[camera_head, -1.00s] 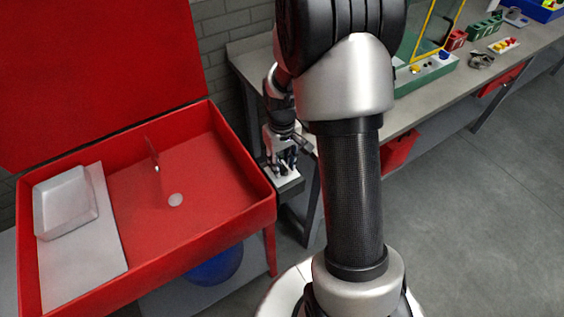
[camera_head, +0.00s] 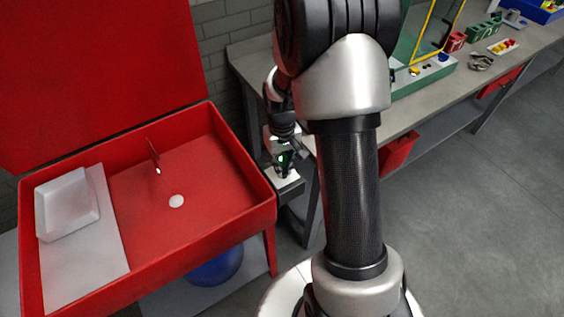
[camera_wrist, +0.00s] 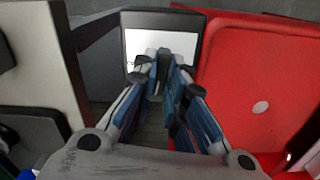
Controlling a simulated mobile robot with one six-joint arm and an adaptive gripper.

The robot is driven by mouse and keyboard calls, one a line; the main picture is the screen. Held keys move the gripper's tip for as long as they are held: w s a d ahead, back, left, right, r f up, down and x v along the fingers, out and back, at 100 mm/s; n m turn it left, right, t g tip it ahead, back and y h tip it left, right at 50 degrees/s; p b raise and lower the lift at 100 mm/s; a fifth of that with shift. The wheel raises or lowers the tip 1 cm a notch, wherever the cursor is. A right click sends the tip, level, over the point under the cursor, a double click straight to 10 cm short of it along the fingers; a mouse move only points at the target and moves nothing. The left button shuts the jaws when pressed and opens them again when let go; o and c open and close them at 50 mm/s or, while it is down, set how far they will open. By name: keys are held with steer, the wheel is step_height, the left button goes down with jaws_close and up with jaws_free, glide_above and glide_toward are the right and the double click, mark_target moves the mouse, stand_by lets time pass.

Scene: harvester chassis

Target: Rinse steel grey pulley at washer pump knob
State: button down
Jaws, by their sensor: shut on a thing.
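My gripper (camera_head: 284,166) is beside the right end of the red washer basin (camera_head: 248,212), over a small dark box with a white top (camera_head: 288,181). In the wrist view, the gripper's blue-and-white fingers (camera_wrist: 163,66) come close together over that box. A small grey thing seems to be between the tips, largely hidden, and I cannot tell whether it is the pulley. The box's white top also shows in the wrist view (camera_wrist: 140,42), and the red washer fills its right side. I cannot make out a pump knob.
The basin has a spout (camera_head: 153,155), a drain (camera_head: 176,201) and a pale tray (camera_head: 66,205) at its left. A grey workbench (camera_head: 412,112) stands right of the gripper, with a grey metal part (camera_head: 480,62) and several coloured parts further along. Open floor lies at right.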

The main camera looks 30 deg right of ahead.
steer(key=shift+m, duration=0.7)
steer(key=c, duration=1.6)
jaws_free()
steer(key=shift+c, duration=0.2)
step_height(320, 180, up, 12)
